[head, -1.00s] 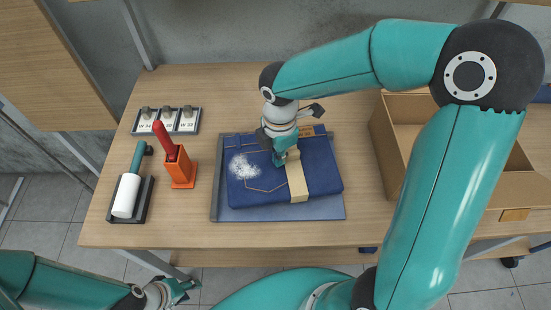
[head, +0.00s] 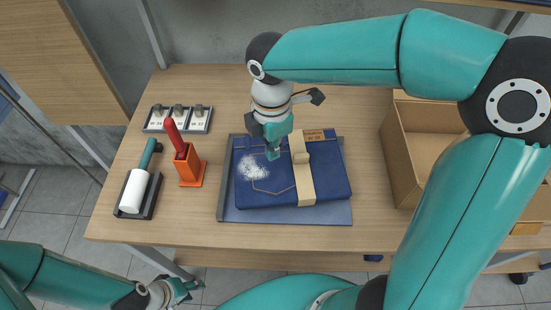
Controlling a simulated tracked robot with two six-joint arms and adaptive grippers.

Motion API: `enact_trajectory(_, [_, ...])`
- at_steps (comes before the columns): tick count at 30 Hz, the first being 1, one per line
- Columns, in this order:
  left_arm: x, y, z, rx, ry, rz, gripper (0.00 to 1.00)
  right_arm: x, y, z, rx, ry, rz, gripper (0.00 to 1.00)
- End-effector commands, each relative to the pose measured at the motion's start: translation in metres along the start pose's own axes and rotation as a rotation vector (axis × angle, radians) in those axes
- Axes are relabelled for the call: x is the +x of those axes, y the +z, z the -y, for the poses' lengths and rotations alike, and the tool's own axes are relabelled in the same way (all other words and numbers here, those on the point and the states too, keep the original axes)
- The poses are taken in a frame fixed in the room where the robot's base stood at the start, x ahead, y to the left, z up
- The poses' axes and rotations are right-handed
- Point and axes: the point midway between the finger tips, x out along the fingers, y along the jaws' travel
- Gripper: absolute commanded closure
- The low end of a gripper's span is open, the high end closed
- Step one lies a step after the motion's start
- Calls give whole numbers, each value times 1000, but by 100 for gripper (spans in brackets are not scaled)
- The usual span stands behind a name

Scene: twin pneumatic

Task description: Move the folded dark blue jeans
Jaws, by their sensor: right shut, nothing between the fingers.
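The folded dark blue jeans (head: 325,178) lie on a blue-grey tray (head: 290,216) on the table. A tan paper band (head: 304,180) runs across them, and a white powdery patch (head: 252,167) lies on their left part. My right gripper (head: 273,156) points down over the upper middle of the jeans, left of the band. It is shut and empty; I cannot tell whether its tips touch the cloth. My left gripper (head: 186,288) hangs low at the bottom left, off the table's front edge and away from the jeans. Its fingers are too small to judge.
An open cardboard box (head: 408,150) stands on the right of the table, partly behind my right arm. On the left are a lint roller (head: 135,188) in a dark holder, an orange holder (head: 191,170) with a red-handled tool, and a labelled rack (head: 178,122).

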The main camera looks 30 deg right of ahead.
Motion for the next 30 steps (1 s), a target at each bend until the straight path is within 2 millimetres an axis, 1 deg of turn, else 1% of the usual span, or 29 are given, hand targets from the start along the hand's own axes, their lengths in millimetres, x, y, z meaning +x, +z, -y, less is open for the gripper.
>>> enact_trajectory(1, [0,0,0,0,0,0,60,-9,0,0,0,4,-1,100])
enact_trajectory(3, [0,0,0,0,0,0,60,-18,0,0,0,3,-1,100])
enact_trajectory(6, [0,0,0,0,0,0,60,-26,0,0,0,1,-1,100])
enact_trajectory(11, [0,0,0,0,0,0,60,-31,1,1,-7,-2,0,100])
enact_trajectory(15, [0,0,0,0,0,0,60,-33,6,8,-97,-36,12,100])
enact_trajectory(17, [0,0,0,0,0,0,60,-46,10,4,-161,-38,14,100])
enact_trajectory(18, [0,0,0,0,0,0,60,-58,14,-2,-204,-32,14,100])
enact_trajectory(19, [3,0,1,0,0,0,60,-65,18,-7,-229,-28,13,100])
enact_trajectory(20, [8,0,3,0,0,-1,60,-69,26,-13,-247,-23,12,100])
enact_trajectory(23, [32,0,11,0,0,0,60,-72,66,-32,-258,-14,3,100])
enact_trajectory(24, [43,0,16,0,0,0,60,-70,87,-38,-245,-8,-2,100])
enact_trajectory(26, [61,0,22,0,0,0,60,-64,122,-44,-209,0,-7,100])
enact_trajectory(27, [74,0,27,0,0,0,60,-58,147,-47,-172,7,-10,100])
enact_trajectory(30, [100,0,36,0,0,1,60,-38,205,-46,-48,25,-8,100])
